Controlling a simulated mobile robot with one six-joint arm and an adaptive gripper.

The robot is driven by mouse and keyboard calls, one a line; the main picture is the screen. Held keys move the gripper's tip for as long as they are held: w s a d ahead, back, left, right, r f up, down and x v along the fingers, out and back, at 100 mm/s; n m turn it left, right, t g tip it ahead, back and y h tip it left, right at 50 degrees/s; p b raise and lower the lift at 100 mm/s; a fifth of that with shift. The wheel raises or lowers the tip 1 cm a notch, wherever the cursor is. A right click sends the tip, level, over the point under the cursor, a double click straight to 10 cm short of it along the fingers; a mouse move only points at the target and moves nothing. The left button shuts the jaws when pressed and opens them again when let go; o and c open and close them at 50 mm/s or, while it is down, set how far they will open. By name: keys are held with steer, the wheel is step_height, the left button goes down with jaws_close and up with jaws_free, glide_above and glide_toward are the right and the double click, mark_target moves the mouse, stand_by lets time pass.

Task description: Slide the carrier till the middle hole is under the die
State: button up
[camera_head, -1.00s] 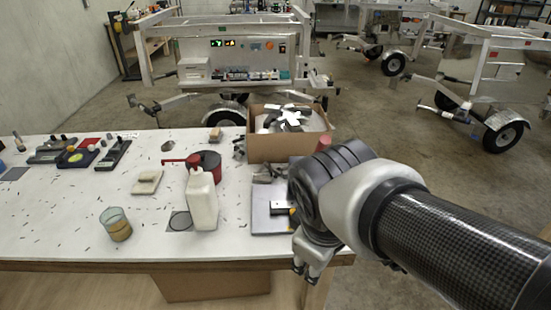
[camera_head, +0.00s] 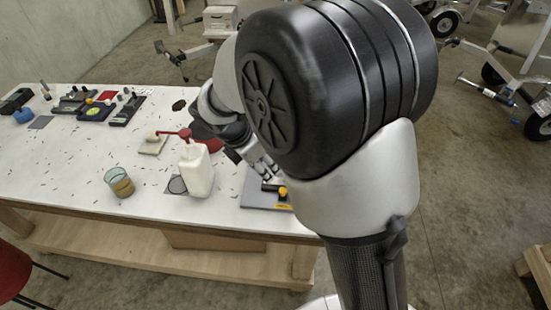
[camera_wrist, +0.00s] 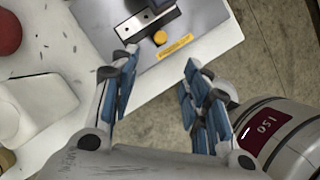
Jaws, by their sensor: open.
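A grey metal base plate (camera_wrist: 200,15) lies at the table's right end; it also shows in the head view (camera_head: 253,195). On it, in the wrist view, is a silver bar (camera_wrist: 138,23) that looks like the carrier, with a dark block (camera_wrist: 157,4) at its far edge, possibly the die's holder. An orange-yellow knob (camera_wrist: 160,38) sits in front of the bar. Holes and their alignment with the die are too small to tell. My gripper (camera_wrist: 161,66) is open and empty, its fingers spread either side of the knob in the picture, apparently above the plate's near edge.
A glass cup (camera_head: 120,182) with amber contents stands farther left. A pale block (camera_head: 153,144) lies behind. Several dark fixtures (camera_head: 95,111) sit at the far left.

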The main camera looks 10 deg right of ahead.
mark_target(283, 190)
steer(key=b+x, duration=0.6)
steer(key=x, duration=1.1)
steer(key=shift+c, duration=0.4)
steer(key=shift+s, duration=0.1)
jaws_close()
